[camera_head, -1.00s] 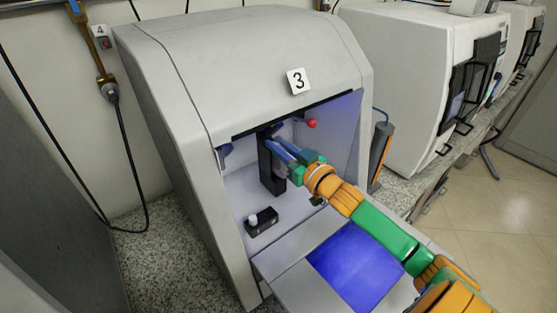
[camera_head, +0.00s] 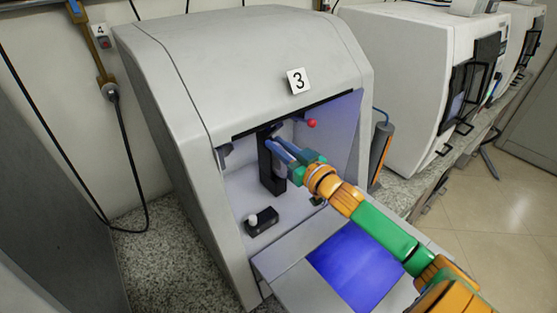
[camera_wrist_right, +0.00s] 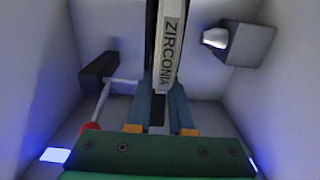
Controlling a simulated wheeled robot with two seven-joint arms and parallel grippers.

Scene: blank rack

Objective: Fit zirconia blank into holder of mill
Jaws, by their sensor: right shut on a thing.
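The zirconia blank (camera_wrist_right: 172,45) shows in the right wrist view as a pale, edge-on disc with ZIRCONIA printed on its rim. My right gripper (camera_wrist_right: 164,103) is shut on it, with a blue finger on each side. The dark upright holder (camera_head: 268,170) stands inside mill 3 (camera_head: 185,110). In the head view my right gripper (camera_head: 273,146) reaches into the chamber at the holder's upper part; the fingers and holder hide most of the blank. In the wrist view the blank lies close along dark holder parts; I cannot tell whether it is seated. My left gripper is out of view.
A red-knobbed lever (camera_head: 311,123) is at the chamber's upper right. A black box with a white knob (camera_head: 262,221) sits on the chamber floor. The opened door with a blue window (camera_head: 355,262) lies below my right arm. Another mill (camera_head: 410,80) stands to the right.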

